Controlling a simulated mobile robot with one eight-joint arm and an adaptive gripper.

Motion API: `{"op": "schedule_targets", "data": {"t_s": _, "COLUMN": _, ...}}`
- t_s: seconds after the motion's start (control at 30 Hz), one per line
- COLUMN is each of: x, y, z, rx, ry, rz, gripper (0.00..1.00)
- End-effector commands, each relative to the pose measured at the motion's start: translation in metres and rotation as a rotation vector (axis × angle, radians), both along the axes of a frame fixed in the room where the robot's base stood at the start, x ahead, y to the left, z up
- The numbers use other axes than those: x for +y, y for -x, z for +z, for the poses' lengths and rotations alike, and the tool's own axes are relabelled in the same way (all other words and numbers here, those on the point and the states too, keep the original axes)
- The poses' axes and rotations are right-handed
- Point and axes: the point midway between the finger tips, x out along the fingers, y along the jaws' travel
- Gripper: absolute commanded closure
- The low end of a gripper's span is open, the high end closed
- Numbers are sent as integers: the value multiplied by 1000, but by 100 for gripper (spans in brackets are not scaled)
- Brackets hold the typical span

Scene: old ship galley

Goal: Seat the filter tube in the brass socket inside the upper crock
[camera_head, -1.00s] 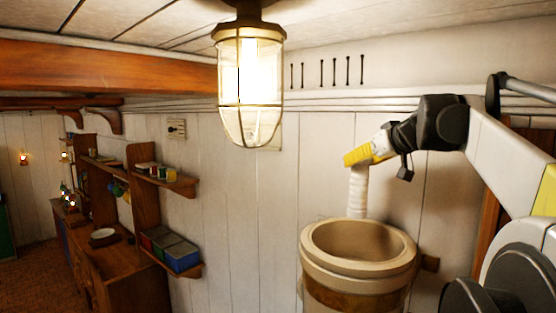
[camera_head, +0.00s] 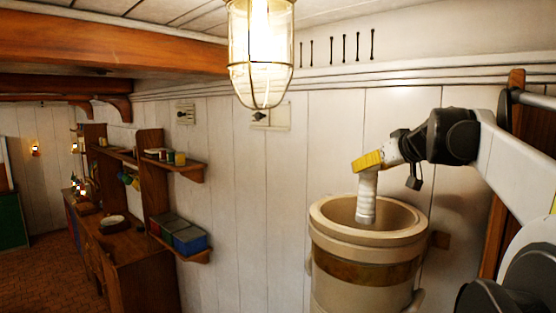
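The filter tube (camera_head: 366,197) is white and ribbed. It hangs nearly upright from my gripper (camera_head: 367,162), whose yellow fingers are shut around its top. The tube's lower end reaches into the mouth of the upper crock (camera_head: 365,252), a tan stoneware vessel with a brown band. The brass socket is not visible from this angle. I cannot tell whether the tube touches anything inside.
A caged lamp (camera_head: 261,55) hangs in the foreground, left of the crock. A plank wall (camera_head: 240,190) runs behind. Wooden shelves (camera_head: 175,165) with jars and coloured bins (camera_head: 180,236) stand at the left. A wooden post (camera_head: 500,225) is behind my arm at the right.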

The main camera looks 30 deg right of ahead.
Motion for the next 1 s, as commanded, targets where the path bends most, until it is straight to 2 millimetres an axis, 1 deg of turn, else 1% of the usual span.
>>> {"op": "schedule_targets", "data": {"t_s": 0.03, "x": 0, "y": 0, "z": -9, "rx": 0, "ry": 0, "rz": 0, "gripper": 81}}
{"op": "schedule_targets", "data": {"t_s": 0.2, "x": 0, "y": 0, "z": -27, "rx": 0, "ry": 0, "rz": 0, "gripper": 81}}
{"op": "schedule_targets", "data": {"t_s": 0.5, "x": 0, "y": 0, "z": -53, "rx": 0, "ry": 0, "rz": 0, "gripper": 81}}
{"op": "schedule_targets", "data": {"t_s": 0.7, "x": 0, "y": 0, "z": -60, "rx": 0, "ry": 0, "rz": 0, "gripper": 81}}
{"op": "schedule_targets", "data": {"t_s": 1.0, "x": 0, "y": 0, "z": -60, "rx": 0, "ry": 0, "rz": 0, "gripper": 81}}
